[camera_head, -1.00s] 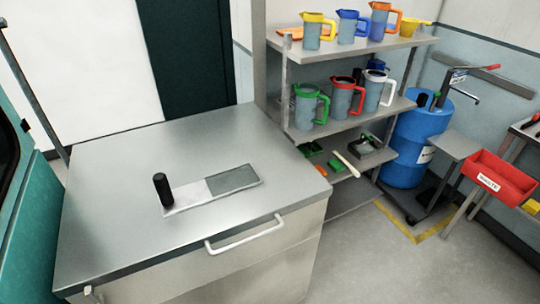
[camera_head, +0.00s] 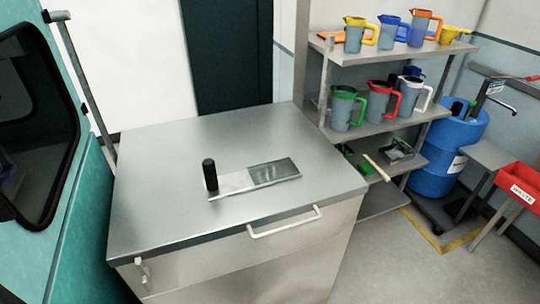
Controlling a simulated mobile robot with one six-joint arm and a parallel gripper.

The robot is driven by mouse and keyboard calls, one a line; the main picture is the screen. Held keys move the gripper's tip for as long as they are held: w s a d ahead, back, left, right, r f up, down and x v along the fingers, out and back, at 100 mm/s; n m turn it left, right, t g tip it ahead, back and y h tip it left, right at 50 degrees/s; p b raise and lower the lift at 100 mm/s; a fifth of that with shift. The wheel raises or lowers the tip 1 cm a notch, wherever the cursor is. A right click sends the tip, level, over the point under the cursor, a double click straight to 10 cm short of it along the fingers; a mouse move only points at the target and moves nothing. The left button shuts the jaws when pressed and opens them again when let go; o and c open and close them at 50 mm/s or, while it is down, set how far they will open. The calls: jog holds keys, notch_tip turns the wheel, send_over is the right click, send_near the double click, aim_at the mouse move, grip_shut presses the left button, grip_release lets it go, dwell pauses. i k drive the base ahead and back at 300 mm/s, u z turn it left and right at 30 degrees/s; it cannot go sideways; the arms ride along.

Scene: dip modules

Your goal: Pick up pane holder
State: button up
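The pane holder appears to be the flat piece with a black upright cylindrical handle (camera_head: 210,175) at its left end. Its light pane section (camera_head: 234,182) and darker grey section (camera_head: 273,172) lie flat on the steel cabinet top (camera_head: 160,208). The handle stands upright. Nothing touches the piece. My gripper is not in view.
The steel cabinet has a drawer with a white bar handle (camera_head: 285,222). Shelves with several coloured jugs (camera_head: 342,107) stand to the right. A teal machine (camera_head: 75,215) borders the left.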

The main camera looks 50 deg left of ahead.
aim_at(216, 187)
jog(key=u, duration=1.75)
jog(key=i, duration=0.95)
jog(key=z, duration=0.05)
